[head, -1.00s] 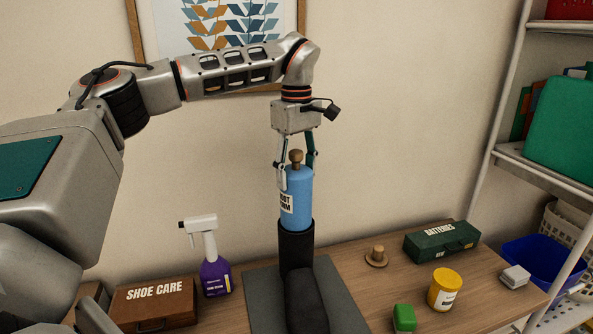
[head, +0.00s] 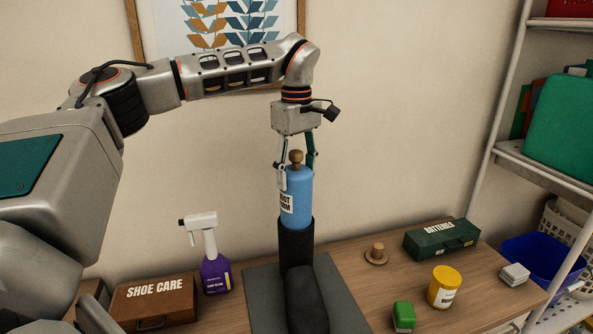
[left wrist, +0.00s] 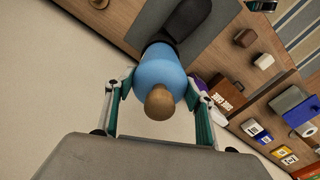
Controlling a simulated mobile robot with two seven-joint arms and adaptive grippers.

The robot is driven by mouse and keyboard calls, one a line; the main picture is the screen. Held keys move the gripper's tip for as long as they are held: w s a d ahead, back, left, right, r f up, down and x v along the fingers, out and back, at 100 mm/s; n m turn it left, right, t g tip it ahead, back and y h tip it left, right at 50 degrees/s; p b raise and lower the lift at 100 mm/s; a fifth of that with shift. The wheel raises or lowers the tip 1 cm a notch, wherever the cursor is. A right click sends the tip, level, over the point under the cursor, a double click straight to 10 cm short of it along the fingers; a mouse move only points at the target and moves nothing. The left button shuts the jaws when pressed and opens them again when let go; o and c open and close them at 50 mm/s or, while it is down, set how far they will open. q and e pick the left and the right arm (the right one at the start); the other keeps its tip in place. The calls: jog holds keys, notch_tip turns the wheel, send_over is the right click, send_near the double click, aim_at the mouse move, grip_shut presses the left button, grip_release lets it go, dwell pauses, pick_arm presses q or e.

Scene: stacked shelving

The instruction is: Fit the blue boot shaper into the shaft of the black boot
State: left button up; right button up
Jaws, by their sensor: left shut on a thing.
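The blue boot shaper (head: 299,200) stands upright with a wooden knob on top and a white label on its side. My left gripper (head: 296,178) comes down from above and is shut on the shaper's upper part. The black boot (head: 297,245) stands on a grey mat (head: 262,295), its toe toward me. The shaper's lower end is at the boot's shaft opening, and its bottom is hidden there. In the left wrist view the shaper (left wrist: 160,75) sits between both fingers (left wrist: 158,105), with the boot (left wrist: 190,18) beyond it. My right gripper is not in view.
A purple spray bottle (head: 215,272) and a brown shoe care box (head: 153,302) stand left of the mat. A wooden knob piece (head: 376,254), green batteries box (head: 440,240), yellow jar (head: 444,288) and green block (head: 403,317) stand right. Shelving (head: 545,165) rises at far right.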

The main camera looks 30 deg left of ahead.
pick_arm(q)
jog(key=shift+f, duration=3.9)
dwell(4.1)
